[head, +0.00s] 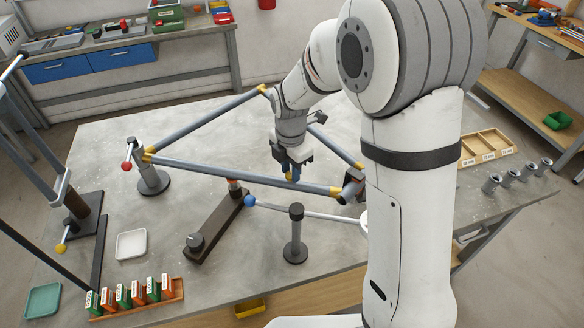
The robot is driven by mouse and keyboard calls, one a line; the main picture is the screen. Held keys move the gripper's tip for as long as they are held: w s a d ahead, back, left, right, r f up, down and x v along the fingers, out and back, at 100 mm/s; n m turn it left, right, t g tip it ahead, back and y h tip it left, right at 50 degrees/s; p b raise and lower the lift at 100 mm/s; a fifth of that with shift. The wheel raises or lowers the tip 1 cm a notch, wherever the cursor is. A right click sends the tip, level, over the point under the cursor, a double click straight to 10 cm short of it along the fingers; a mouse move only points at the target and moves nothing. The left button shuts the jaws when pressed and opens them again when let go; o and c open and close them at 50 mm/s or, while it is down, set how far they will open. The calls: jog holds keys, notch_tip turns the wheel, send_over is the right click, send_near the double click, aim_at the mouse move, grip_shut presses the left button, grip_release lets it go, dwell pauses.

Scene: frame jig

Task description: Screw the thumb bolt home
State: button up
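My gripper (291,174) points down over the middle of the table, just behind the long grey front tube (240,173) of a triangular frame with yellow joints. A small yellow piece shows at its fingertips; I cannot tell whether it is held or part of the frame. The fingers are too small and partly hidden to show their opening. No thumb bolt can be made out for sure. A dark clamp (351,187) sits at the frame's right corner, partly hidden by my arm. A post with a round base (152,182) stands at the left corner.
A brown bar fixture (216,228), a blue-ended rod (250,201) and a black post (296,238) stand in front. Several grey cylinders (513,176) stand at the right edge.

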jog(key=c, duration=0.4)
jog(key=shift+c, duration=0.3)
jog(key=shift+m, duration=0.3)
